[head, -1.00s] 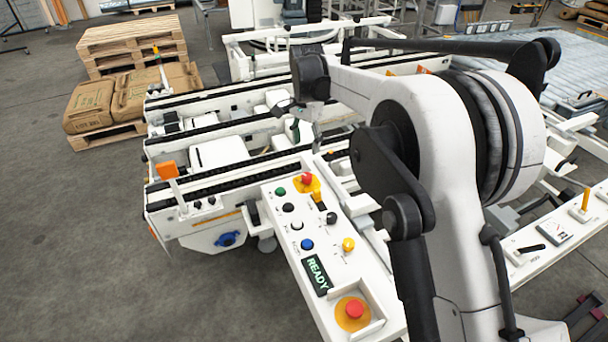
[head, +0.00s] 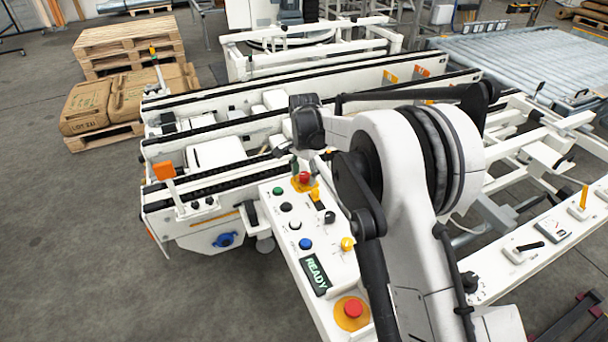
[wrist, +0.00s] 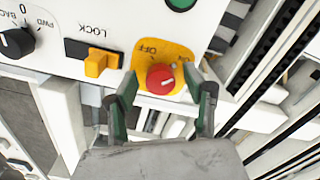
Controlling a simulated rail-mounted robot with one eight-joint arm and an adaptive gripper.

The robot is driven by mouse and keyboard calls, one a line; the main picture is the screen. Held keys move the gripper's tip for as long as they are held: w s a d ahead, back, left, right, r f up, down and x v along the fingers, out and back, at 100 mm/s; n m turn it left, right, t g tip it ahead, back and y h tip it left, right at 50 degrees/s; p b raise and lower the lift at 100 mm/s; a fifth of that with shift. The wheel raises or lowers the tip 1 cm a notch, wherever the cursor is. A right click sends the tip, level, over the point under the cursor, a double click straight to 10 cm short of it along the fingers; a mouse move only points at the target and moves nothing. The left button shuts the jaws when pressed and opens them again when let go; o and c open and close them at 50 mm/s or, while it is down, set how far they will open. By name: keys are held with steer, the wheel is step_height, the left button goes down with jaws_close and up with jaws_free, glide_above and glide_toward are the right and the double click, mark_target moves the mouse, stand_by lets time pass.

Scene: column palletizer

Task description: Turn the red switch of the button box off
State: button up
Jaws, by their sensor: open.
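The red switch (head: 305,177) is a round knob on a yellow plate at the far end of the white button box (head: 273,203). In the wrist view the red switch (wrist: 160,78) shows a small pale mark on its right part. The word OFF is on the yellow plate (wrist: 150,52) above the knob to the left; another label to the right is partly hidden. My gripper (wrist: 160,88) is open, with one green and dark finger on each side of the knob. I cannot tell whether the fingers touch it. In the head view my gripper (head: 296,166) is small and partly hidden.
A yellow LOCK lever (wrist: 100,63) sits close left of my left finger, with a black FWD/BACK selector (wrist: 15,42) beyond. A red mushroom button (head: 353,308) is at the box's near end, beside the READY display (head: 316,271). Conveyor rails (head: 210,188) run close by the box.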

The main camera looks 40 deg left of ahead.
steer(key=c, duration=1.1)
steer(key=shift+n, duration=0.4)
steer(key=n+b, duration=0.2)
steer(key=n, duration=0.1)
steer(key=shift+n, duration=0.4)
steer(key=n+b, duration=0.1)
steer(key=n, duration=0.3)
steer(key=shift+d+n+b, duration=0.1)
steer(key=shift+n+b, duration=0.2)
steer(key=shift+b, duration=0.1)
steer(key=n+b, duration=0.1)
steer(key=n, duration=0.7)
steer(key=shift+w+n+b, duration=0.1)
steer(key=shift+n+b, duration=0.2)
